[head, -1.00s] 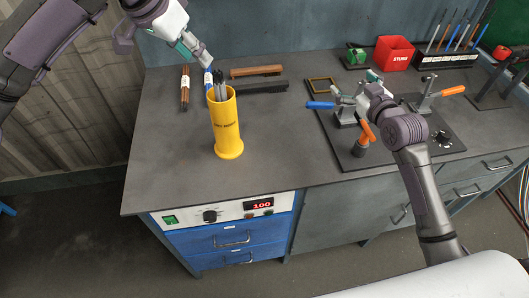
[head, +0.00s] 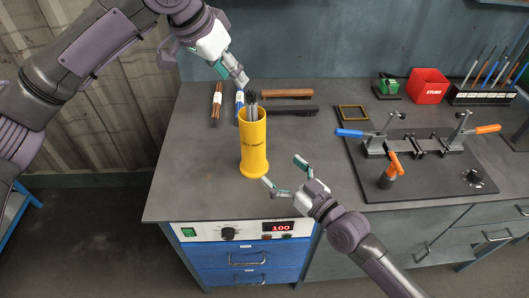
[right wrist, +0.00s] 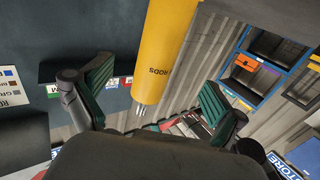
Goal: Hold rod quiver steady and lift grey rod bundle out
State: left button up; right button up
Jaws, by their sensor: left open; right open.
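The yellow rod quiver (head: 254,150) stands upright near the front left of the bench. The grey rod bundle (head: 252,112) sticks out of its top; its lower part is hidden inside. My left gripper (head: 238,77) is open and empty, above and behind the quiver's mouth, apart from the rods. My right gripper (head: 284,174) is open and empty, low in front of the quiver and slightly right, its fingers spread towards it. In the right wrist view the quiver (right wrist: 165,50) shows between the two open fingers, with rod ends (right wrist: 140,108) at its mouth. I see no contact.
Brown rods (head: 216,105) and a blue-banded bundle (head: 239,100) lie left of the quiver. A clamp fixture (head: 420,145) fills the right. The bench in front of the left rods is clear.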

aim_at(261, 151)
jog(key=x, duration=1.1)
jog(key=shift+w+a, duration=0.1)
jog(key=shift+w, duration=0.1)
jog(key=c, duration=1.5)
pick_arm(q)
jog(key=shift+o, duration=0.8)
pick_arm(e)
jog(key=shift+c, duration=0.5)
pick_arm(q)
jog(key=shift+o, duration=0.6)
jog(key=shift+d+r, duration=0.1)
jog(key=shift+d, duration=0.05)
jog(key=w+d+f+n, duration=0.1)
jog(key=f, duration=0.2)
jog(key=w+d+f+n+y, duration=0.1)
jog(key=f, duration=0.2)
jog(key=w+d+f+n+y, duration=0.1)
jog(key=w+f, duration=0.1)
jog(key=f, duration=0.1)
jog(key=shift+d+f, duration=0.35)
jog(key=shift+f, duration=0.05)
